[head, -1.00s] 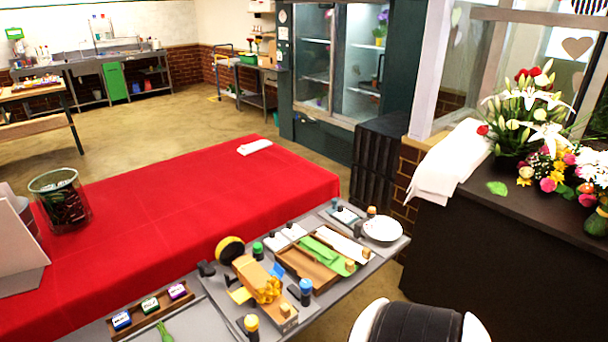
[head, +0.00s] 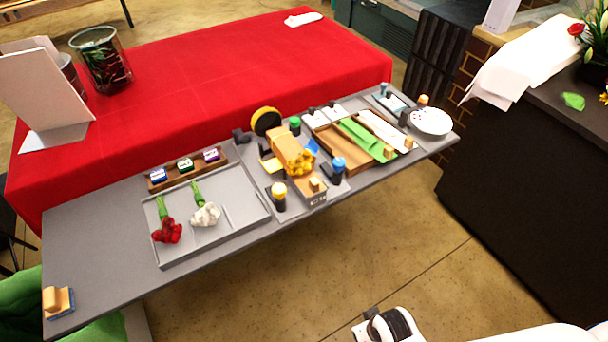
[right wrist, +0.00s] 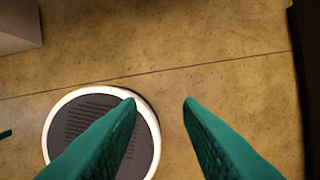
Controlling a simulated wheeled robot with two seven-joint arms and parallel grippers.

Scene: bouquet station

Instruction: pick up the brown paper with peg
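Sheets of brown paper (head: 337,147), green paper (head: 362,139) and white paper (head: 383,129) lie side by side in a tray toward the right part of the grey table. Small wooden pegs (head: 390,152) sit at the near ends of the green and white sheets. A blue-capped bottle stands at the near end of the brown paper, so I cannot make out its peg. My right gripper (right wrist: 160,103) shows in the right wrist view with two green fingers apart, nothing between them, above the floor and away from the table. My left gripper is not in view.
A white bowl (head: 431,121) stands at the right end. A grey tray (head: 235,218) holds two flowers. Floor in front is clear.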

